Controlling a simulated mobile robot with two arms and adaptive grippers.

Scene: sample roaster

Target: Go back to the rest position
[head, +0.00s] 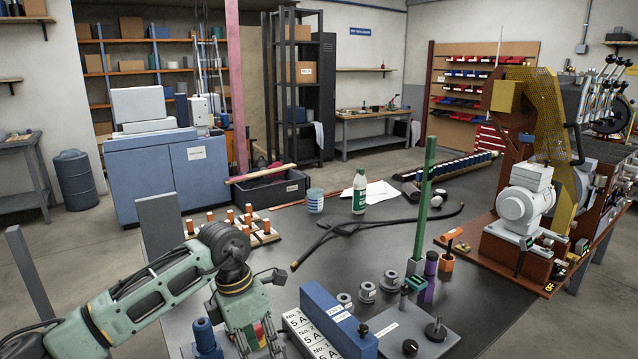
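My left arm comes in from the lower left, and its green-grey gripper (256,335) points down at the bottom edge of the view. It is over the near edge of the dark table (355,250), just left of the white boxes with number labels (305,333). A small red, yellow and green patch shows at the gripper; I cannot tell whether it is part of it or something held. The fingertips are not clearly visible. My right gripper is not in view.
A blue block (338,325), a grey plate with knobs (410,330) and a green upright bar (424,200) stand right of the gripper. A blue fitting (205,338) is close on its left. A roaster machine (530,200) fills the right. The table's middle holds a black hose (360,228).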

